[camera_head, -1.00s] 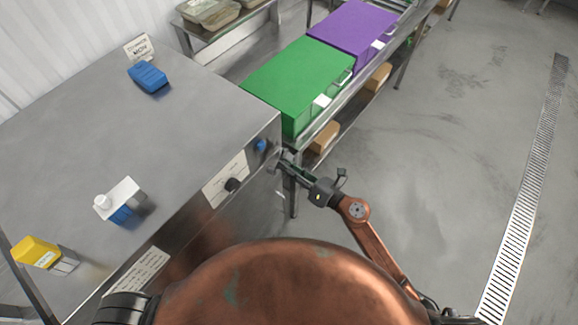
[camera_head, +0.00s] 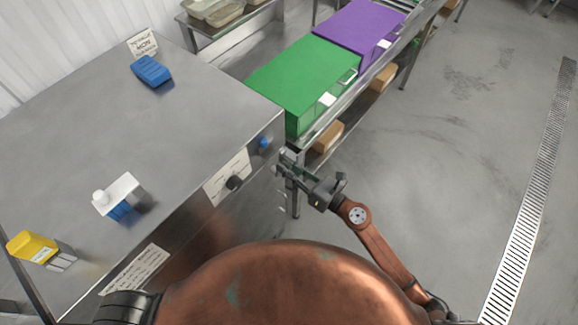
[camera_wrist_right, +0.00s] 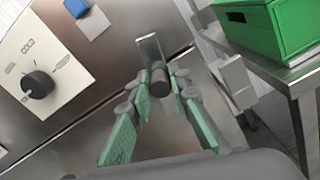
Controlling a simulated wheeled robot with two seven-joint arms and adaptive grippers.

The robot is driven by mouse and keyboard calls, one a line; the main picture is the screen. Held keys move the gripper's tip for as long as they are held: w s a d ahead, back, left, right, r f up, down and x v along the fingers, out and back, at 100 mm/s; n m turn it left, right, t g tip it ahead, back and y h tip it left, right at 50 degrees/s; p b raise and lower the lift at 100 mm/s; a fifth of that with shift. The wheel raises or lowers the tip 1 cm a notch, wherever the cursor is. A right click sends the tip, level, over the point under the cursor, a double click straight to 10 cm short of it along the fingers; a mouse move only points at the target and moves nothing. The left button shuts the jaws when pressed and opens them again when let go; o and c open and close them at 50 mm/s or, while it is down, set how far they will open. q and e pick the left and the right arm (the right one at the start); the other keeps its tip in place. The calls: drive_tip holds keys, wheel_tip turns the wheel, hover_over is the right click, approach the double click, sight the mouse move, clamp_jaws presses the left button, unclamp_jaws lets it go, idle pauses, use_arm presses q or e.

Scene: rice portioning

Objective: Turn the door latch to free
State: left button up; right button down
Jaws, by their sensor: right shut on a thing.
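The steel cabinet (camera_head: 150,190) stands at the left, and its door latch is on the front face near the right edge. In the right wrist view the latch (camera_wrist_right: 149,48) shows as a metal plate with a dark round grip. My right gripper (camera_head: 286,163) is at this latch. In the right wrist view the green-padded fingers of the right gripper (camera_wrist_right: 158,85) stand on either side of the dark grip and are shut on it. In the head view the gripper hides most of the latch. My left gripper is not in view.
A dark knob on a white label plate (camera_head: 229,181) is left of the latch. A green box (camera_head: 303,78) and a purple box (camera_head: 358,30) sit on a steel bench behind. Blue, white and yellow items lie on the cabinet top. The floor at the right is clear.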

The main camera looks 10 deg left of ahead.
drive_tip(key=shift+s+a+r+n+b, duration=0.1)
drive_tip(key=shift+s+a+n+b, duration=0.25)
drive_tip(key=shift+n, duration=0.3)
drive_tip(key=shift+s+a+n+b, duration=0.1)
drive_tip(key=shift+s+a+n, duration=0.15)
drive_tip(key=shift+s+n, duration=0.3)
idle(3.3)
drive_tip(key=c, duration=1.8)
unclamp_jaws()
drive_tip(key=shift+c, duration=0.2)
drive_tip(key=shift+o, duration=0.2)
drive_tip(key=shift+w, duration=0.15)
drive_tip(key=shift+d, duration=0.2)
drive_tip(key=v, duration=1.1)
drive_tip(key=shift+s+d, duration=0.25)
drive_tip(key=shift+d, duration=0.05)
